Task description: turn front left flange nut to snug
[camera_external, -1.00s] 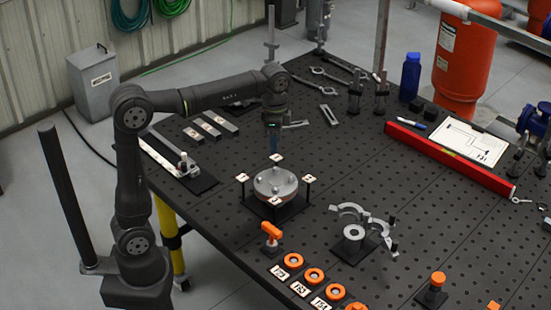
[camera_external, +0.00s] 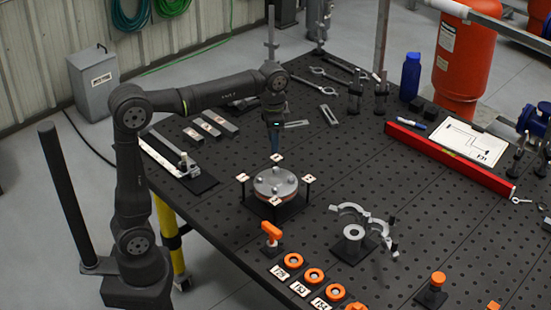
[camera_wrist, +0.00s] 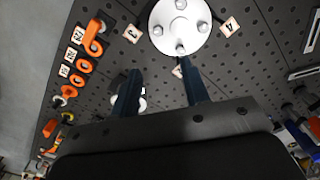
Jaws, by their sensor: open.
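The round grey flange (camera_external: 276,184) stands on a dark stand on the pegboard table, with several nuts or studs on its top face. Its top also shows in the wrist view (camera_wrist: 180,27), beyond the fingers. Small numbered tags stand around it; I cannot tell for sure which nut is the front left one. My gripper (camera_external: 276,150) is above the flange's far side, pointing down. In the wrist view, its two dark blue fingers (camera_wrist: 161,80) are apart with nothing held between them. The right finger's tip is close below the flange in the picture.
An orange handled piece (camera_external: 271,234) and several orange rings (camera_external: 293,261) with tags line the front edge. A grey clamp (camera_external: 354,231) stands right of the flange. A red level (camera_external: 450,158) lies farther right. Open table lies between the flange and the level.

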